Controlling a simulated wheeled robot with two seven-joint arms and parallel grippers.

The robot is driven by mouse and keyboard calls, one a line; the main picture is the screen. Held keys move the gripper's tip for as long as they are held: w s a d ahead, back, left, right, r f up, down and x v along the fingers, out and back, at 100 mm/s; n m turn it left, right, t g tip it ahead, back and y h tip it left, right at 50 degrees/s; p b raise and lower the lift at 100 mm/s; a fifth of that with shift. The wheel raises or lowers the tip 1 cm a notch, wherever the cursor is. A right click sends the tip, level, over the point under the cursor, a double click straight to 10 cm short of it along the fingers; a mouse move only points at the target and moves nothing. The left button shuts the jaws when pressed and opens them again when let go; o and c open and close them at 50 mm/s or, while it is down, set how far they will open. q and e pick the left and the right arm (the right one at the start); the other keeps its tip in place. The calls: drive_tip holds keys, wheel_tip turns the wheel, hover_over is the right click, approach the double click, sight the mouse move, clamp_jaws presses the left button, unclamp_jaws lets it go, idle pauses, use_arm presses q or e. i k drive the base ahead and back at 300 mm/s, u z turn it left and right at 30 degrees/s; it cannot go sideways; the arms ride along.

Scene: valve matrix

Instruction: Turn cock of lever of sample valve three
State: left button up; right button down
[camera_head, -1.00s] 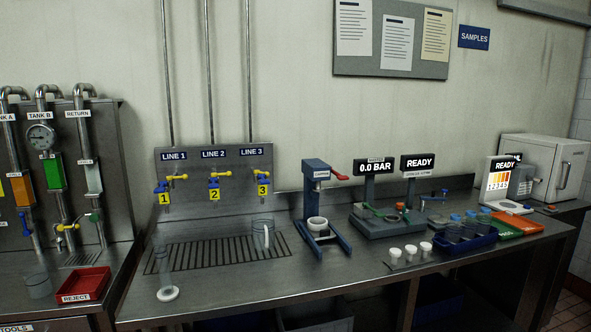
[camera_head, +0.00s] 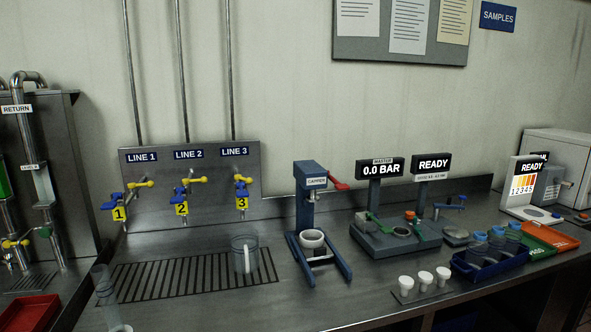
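Sample valve three (camera_head: 241,190) is on the wall panel under the LINE 3 sign (camera_head: 234,151). It has a yellow lever pointing right at the top, a blue part on the left and a yellow "3" tag (camera_head: 242,202). Valve two (camera_head: 184,192) and valve one (camera_head: 123,203) are to its left, with the same yellow and blue parts. A clear jug (camera_head: 245,254) with a pale handle stands on the drain grate below valve three. Neither of my grippers shows in the head view.
The slotted drain grate (camera_head: 190,277) lies below the valves. A clear cylinder on a white base (camera_head: 105,290) stands at the front left. A capper press (camera_head: 309,205) with a red lever stands to the right. White cups (camera_head: 424,281) and a blue tray (camera_head: 488,265) are further right.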

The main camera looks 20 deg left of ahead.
sight(249, 180)
drive_tip(key=u, duration=0.3)
drive_tip(key=i, duration=0.8)
drive_tip(key=u, duration=0.7)
